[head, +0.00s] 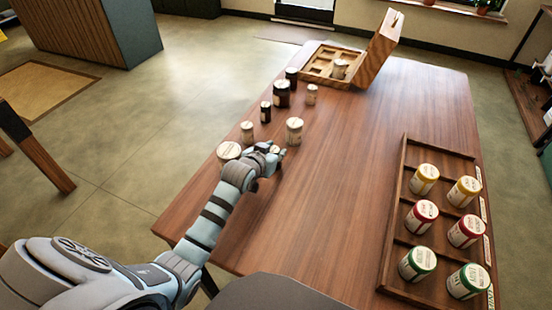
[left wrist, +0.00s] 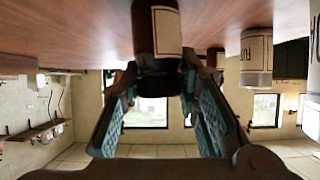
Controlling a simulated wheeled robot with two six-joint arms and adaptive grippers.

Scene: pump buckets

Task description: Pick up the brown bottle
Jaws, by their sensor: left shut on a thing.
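My left gripper (head: 276,155) is low over the middle-left of the table in the head view. In the left wrist view, which looks upside down, its fingers (left wrist: 160,80) are shut around the dark cap end of a brown bottle (left wrist: 143,30). The bottle has a cream label, and its far end runs out of the frame. My gripper mostly hides it in the head view, and I cannot tell whether it still touches the table. Other dark bottles stand beyond the gripper: a large one (head: 282,93), a small one (head: 265,112) and one farther back (head: 291,77). My right gripper is not in view.
Pale jars stand close by (head: 294,130), (head: 247,131), (head: 228,151). An open wooden box (head: 325,60) with compartments is at the far end. A wooden rack (head: 402,180) with several colour-lidded jars lies at the right. The middle of the table (head: 340,160) is clear.

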